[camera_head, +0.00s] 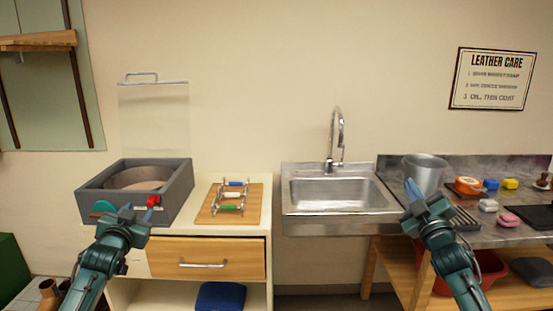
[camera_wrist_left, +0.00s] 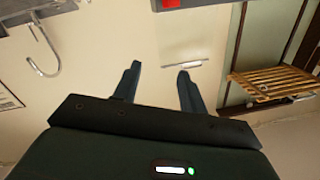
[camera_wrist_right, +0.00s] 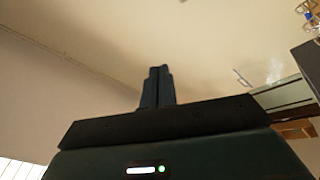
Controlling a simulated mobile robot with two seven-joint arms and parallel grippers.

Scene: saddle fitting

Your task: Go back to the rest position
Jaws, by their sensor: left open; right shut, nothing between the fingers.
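My left gripper (camera_head: 128,208) is raised in front of the grey box on the left counter. Its two fingers stand apart and empty in the left wrist view (camera_wrist_left: 157,78). My right gripper (camera_head: 410,187) is raised in front of the right counter, near the metal pot. In the right wrist view (camera_wrist_right: 157,72) its fingers are closed together with nothing between them. Both grippers point upward and away from me.
A grey box (camera_head: 180,188) with a round basin and a wooden board (camera_head: 253,205) with a small rack stand on the left counter. A sink (camera_head: 335,190) is in the middle. A metal pot (camera_head: 426,172) and several small coloured items stand on the right counter. A wooden drawer (camera_head: 170,263) faces me.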

